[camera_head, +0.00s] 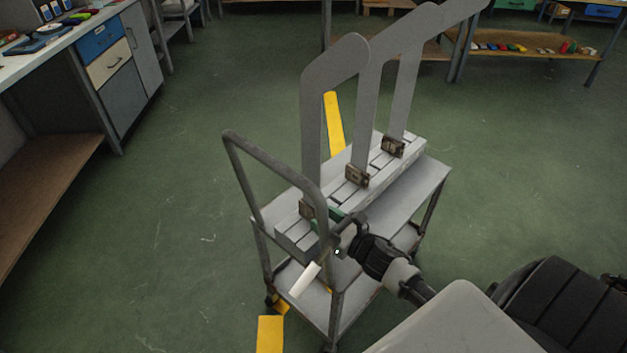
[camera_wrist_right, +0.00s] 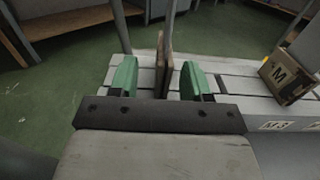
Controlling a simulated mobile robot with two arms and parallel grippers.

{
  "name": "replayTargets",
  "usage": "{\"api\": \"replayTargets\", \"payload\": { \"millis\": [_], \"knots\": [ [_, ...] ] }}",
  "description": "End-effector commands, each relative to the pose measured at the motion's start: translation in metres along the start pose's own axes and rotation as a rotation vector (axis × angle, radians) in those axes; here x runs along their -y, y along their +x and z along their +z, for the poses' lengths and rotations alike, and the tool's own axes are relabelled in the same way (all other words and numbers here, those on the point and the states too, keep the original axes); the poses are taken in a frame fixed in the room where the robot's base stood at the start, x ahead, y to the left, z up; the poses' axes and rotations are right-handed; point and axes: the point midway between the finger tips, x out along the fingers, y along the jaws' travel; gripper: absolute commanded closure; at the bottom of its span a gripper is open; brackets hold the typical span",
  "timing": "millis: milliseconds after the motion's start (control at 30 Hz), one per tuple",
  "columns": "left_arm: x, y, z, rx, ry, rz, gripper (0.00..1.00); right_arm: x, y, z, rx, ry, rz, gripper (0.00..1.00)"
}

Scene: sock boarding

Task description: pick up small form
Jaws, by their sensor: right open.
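Three flat grey boarding forms stand upright in a row on the grey slotted rack of a cart, each with a brown block at its foot. The small form (camera_head: 313,125) is the leftmost and shortest. Its brown block (camera_head: 306,209) is partly hidden by the cart handle. My right gripper (camera_head: 326,218) is low at this form's foot. In the right wrist view, its green fingers (camera_wrist_right: 160,78) are apart, with the small form's brown block (camera_wrist_right: 162,62) and thin edge between them. Gaps show on both sides. My left gripper is not in view.
The middle form (camera_head: 365,110) and the right form (camera_head: 404,95) stand close by in the same rack. A block marked M (camera_wrist_right: 286,80) shows at the right. The cart handle (camera_head: 270,165) rises beside my gripper. Green floor around the cart is mostly clear.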

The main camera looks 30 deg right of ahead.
Motion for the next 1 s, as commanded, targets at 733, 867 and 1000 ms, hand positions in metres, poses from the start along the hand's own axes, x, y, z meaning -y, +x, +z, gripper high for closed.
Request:
{"api": "replayTargets", "payload": {
  "millis": [733, 867, 1000],
  "knots": [
    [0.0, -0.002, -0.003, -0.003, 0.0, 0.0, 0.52, 0.005, 0.041, -0.001, 0.001, 0.002, -0.001, 0.81],
    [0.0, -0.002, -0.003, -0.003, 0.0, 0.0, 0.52, 0.005, 0.041, -0.001, 0.001, 0.002, -0.001, 1.0],
    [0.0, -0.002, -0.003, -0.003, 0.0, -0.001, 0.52, 0.005, 0.041, 0.0, 0.003, 0.002, 0.0, 1.0]
  ]
}}
